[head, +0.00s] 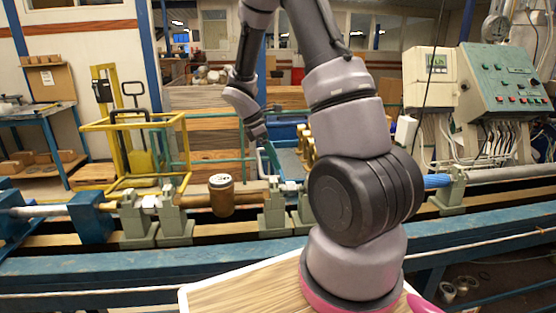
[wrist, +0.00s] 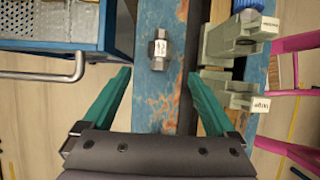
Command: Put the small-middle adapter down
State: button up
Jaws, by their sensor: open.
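A small silver adapter (wrist: 159,49) with a hexagonal middle and a white label lies on a worn blue beam (wrist: 160,105) in the wrist view. My gripper (wrist: 160,73) is open, its two teal fingers spread to either side of the beam in the picture. The adapter shows just beyond the fingertips, between their lines, and the fingers are apart from it. In the head view my gripper (head: 262,150) points down behind the pipe line, and the adapter cannot be made out there.
Grey-green clamp supports (wrist: 232,45) with labels stand right of the beam. A blue box with a metal handle (wrist: 40,76) is at the left.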

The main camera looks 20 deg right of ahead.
jog(key=s+a+r+m+t+y, duration=0.3)
jog(key=s+r+m, duration=0.6)
jog(key=r, duration=0.4)
jog(key=s+a+r+m+t+y, duration=0.3)
jog(key=s+a+r+m+t, duration=0.2)
jog(key=s+r+m, duration=0.5)
notch_tip(320, 180, up, 4)
jog(key=shift+s+a+r+t+y, duration=0.15)
jog(key=shift+s+a+t+y, duration=0.2)
jog(key=shift+s+a, duration=0.45)
jog(key=shift+s+d, duration=0.15)
jog(key=shift+d, duration=0.1)
